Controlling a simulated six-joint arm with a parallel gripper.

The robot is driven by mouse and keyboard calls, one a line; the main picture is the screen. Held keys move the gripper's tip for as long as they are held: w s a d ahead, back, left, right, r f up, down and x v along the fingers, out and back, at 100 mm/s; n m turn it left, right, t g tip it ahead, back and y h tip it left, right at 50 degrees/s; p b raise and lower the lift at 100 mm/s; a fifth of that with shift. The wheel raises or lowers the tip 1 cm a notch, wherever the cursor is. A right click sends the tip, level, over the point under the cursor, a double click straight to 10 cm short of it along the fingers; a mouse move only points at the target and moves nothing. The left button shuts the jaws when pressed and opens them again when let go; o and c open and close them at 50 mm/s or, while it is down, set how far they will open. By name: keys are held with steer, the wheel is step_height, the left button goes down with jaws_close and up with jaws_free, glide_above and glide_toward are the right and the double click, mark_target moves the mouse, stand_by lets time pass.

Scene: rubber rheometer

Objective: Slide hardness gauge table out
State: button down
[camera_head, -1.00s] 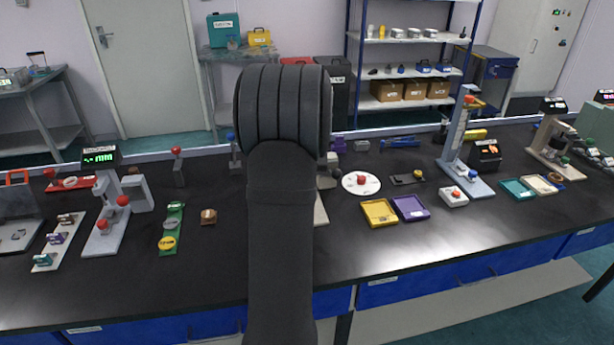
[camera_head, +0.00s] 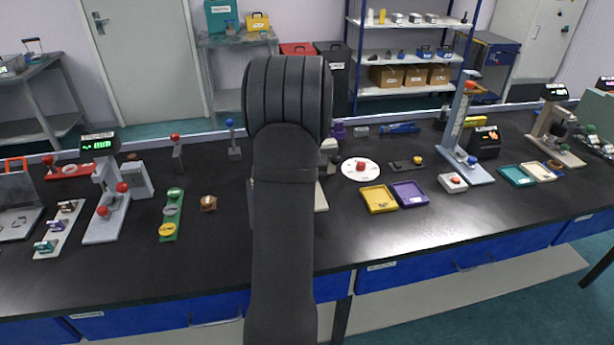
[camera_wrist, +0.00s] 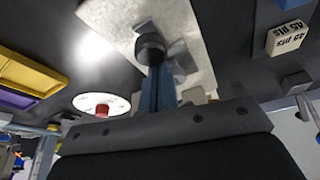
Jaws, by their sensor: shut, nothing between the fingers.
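A pale device, which looks like the hardness gauge, stands mostly hidden behind my arm in the head view; an edge of its base (camera_head: 321,197) shows. In the wrist view its pale plate (camera_wrist: 190,25) fills the top middle, with a dark round knob (camera_wrist: 150,48) on it. My gripper (camera_wrist: 161,80) is shut and empty, its narrow blue fingers pointing toward the knob. The fingertips look close to the knob; I cannot tell whether they touch it. My gripper is hidden in the head view.
A white disc with a red knob (camera_head: 360,169), a yellow tray (camera_head: 378,199) and a purple tray (camera_head: 410,194) are to the right. The bench front is clear.

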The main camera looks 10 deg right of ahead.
steer(key=s, duration=0.8)
steer(key=shift+s, duration=0.1)
steer(key=shift+s+f, duration=0.1)
steer(key=shift+s, duration=0.2)
steer(key=shift+f, duration=0.1)
steer(key=d+v, duration=0.1)
steer(key=v, duration=0.9)
steer(key=shift+w+a+r, duration=0.2)
steer(key=shift+a+r, duration=0.1)
steer(key=shift+a, duration=0.15)
steer(key=shift+x, duration=4.4)
steer(key=shift+s, duration=0.15)
